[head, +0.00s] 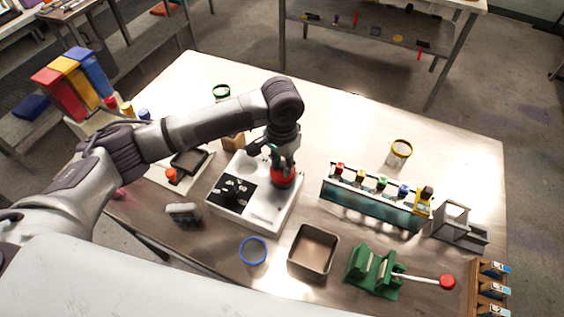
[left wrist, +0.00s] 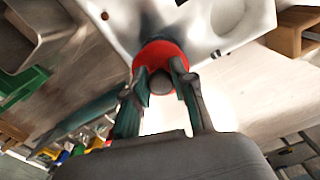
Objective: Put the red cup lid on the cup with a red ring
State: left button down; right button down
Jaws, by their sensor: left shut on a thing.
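My left gripper (head: 275,158) is shut on a round red lid (head: 284,179), above the right part of a white tray-like unit (head: 257,211). In the left wrist view, the gripper (left wrist: 160,82) has its two fingers at either side of the dark middle of the red lid (left wrist: 160,52). I cannot tell whether the lid touches anything below it. No cup with a red ring shows clearly. A small pinkish-red thing (head: 119,193) beside my left arm is too covered to make out. My right gripper is not in view.
Cups with a yellow ring (head: 400,151), a green ring (head: 221,92) and a blue ring (head: 253,251) stand around the table. A rack of coloured-top bottles (head: 371,199), a metal bin (head: 313,252) and a green press (head: 374,270) are to the right. The table's far middle is clear.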

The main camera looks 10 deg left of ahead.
pick_arm(q)
jog(key=shift+f, duration=0.4)
jog(key=c, duration=0.9)
grip_release()
jog(key=shift+r, duration=0.1)
notch_tip(320, 180, up, 12)
jog(key=shift+f, duration=0.1)
